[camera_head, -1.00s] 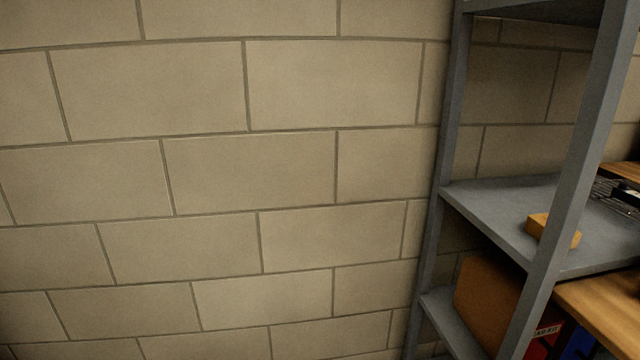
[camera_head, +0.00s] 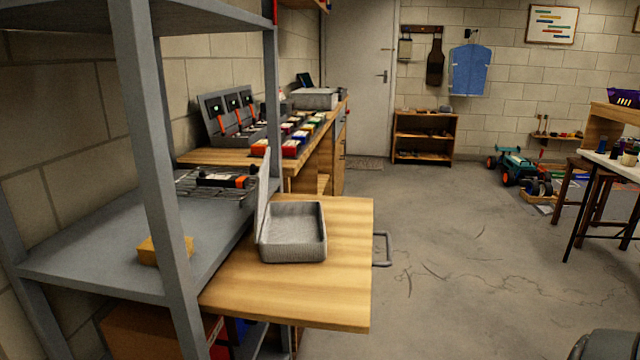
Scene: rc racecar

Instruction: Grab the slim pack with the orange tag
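A slim black pack (camera_head: 218,180) with an orange patch at its right end lies on a dark wire rack (camera_head: 190,187), at the back of the grey shelf. Neither of my grippers shows clearly in the head view.
A grey shelf unit (camera_head: 85,245) with upright posts stands at left, holding a yellow-brown block (camera_head: 165,250). Beside it, an open grey case (camera_head: 292,250) sits on a wooden top (camera_head: 345,290). A bench with colored bins (camera_head: 290,148) is behind.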

